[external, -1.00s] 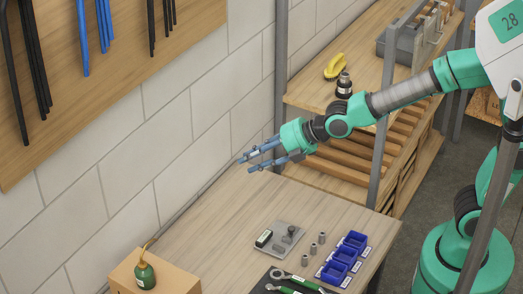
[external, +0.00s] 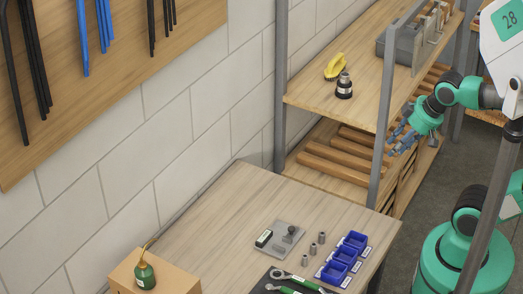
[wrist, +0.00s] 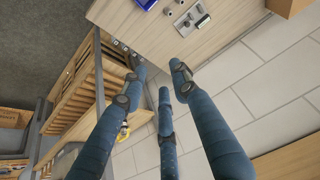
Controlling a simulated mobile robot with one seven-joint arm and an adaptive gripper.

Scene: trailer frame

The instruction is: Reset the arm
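My green arm is folded back close to my body. In the wrist view three blue fingers (wrist: 160,85) reach forward, spread apart with nothing between them. My gripper is open and empty, and clear of the workbench.
The workbench (external: 225,215) holds a grey plate (external: 280,238), metal sockets (external: 313,246), blue bins (external: 344,260), green-handled wrenches (external: 295,282) and a cardboard box (external: 170,278) with a green oil can (external: 145,272). The shelf unit (external: 310,95) holds a yellow item (external: 335,66) and a dark-based cylinder (external: 344,86).

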